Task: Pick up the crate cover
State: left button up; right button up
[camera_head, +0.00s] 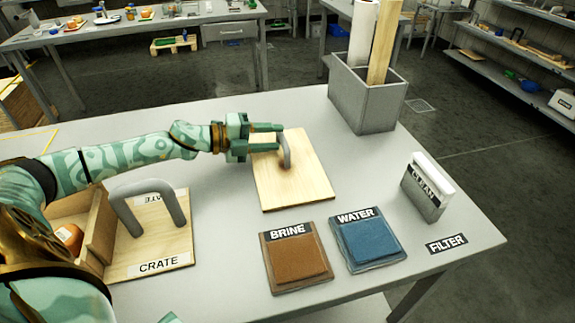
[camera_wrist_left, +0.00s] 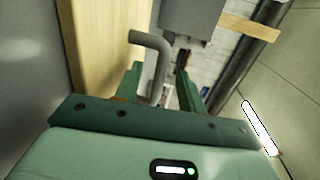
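A light wooden board (camera_head: 300,191) with an upright grey handle (camera_head: 287,150) lies flat on the middle of the table. A second wooden board labelled CRATE (camera_head: 125,267), with a larger grey handle (camera_head: 149,187), lies at the left beside a wooden crate (camera_head: 98,229). I cannot tell for sure which board is the crate cover. My left gripper (camera_head: 267,137) is open at the middle board's handle, its fingers pointing right. In the left wrist view the bent handle (camera_wrist_left: 151,68) stands near and partly between the fingers. My right gripper does not show clearly.
A brown BRINE pad (camera_head: 296,262) and a blue WATER pad (camera_head: 367,241) lie at the front. A CLEAN holder (camera_head: 423,192) and a FILTER label (camera_head: 447,243) are at the right. A grey bin (camera_head: 362,103) with a roll and plank stands behind. An orange item (camera_head: 69,236) sits in the crate.

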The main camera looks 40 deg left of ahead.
pick_arm(q)
jog(key=shift+w+d, duration=0.25)
jog(key=shift+w, duration=0.05)
jog(key=shift+c, duration=0.3)
grip_shut()
